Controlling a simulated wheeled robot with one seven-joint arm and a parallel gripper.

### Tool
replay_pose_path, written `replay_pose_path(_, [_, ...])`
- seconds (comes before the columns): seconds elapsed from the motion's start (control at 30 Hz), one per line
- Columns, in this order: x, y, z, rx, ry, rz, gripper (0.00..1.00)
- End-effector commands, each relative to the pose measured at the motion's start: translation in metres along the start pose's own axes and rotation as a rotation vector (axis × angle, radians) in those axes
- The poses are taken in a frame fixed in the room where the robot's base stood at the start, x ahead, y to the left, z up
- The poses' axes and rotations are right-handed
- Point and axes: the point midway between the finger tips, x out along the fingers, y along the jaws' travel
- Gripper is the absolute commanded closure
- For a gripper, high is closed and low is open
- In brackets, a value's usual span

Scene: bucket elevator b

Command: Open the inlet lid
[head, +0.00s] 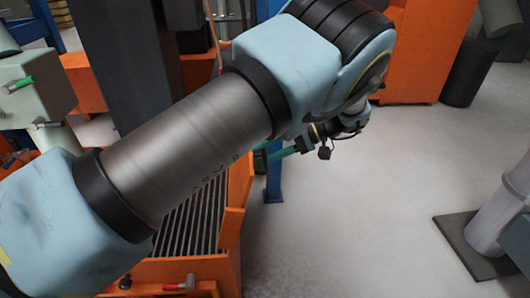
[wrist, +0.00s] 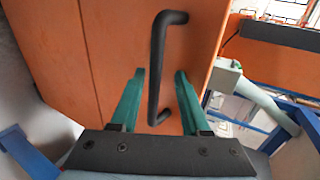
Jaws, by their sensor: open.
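In the wrist view, an orange panel (wrist: 110,40), which looks like the inlet lid, carries a black bar handle (wrist: 160,65). The panel looks closed, though its edges are only partly in view. My gripper (wrist: 160,74) is open, with one green finger on each side of the handle's lower half. I see no finger closed on the bar, and I cannot tell whether either touches it. In the head view, my arm hides most of the lid area, and my gripper (head: 283,153) shows only in part beyond the arm.
An orange frame with a dark slatted grate (head: 195,228) is below my arm. A red-handled fitting (head: 180,284) is at its front. A grey post on a dark base plate (head: 477,245) stands at the right. The pale floor (head: 370,220) between is clear. Blue framework (wrist: 285,125) lies right of the panel.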

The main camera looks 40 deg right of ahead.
Motion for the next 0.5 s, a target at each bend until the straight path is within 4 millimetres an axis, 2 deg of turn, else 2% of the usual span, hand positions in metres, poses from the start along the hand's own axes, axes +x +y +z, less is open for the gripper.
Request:
replay_pose_path(0.13, [-0.004, 0.000, -0.001, -0.001, 0.002, 0.001, 0.53])
replay_pose_path(0.23, [-0.014, 0.001, -0.001, -0.002, 0.003, 0.001, 0.53])
replay_pose_path(0.5, [-0.065, 0.003, -0.001, -0.002, 0.003, 0.002, 0.53])
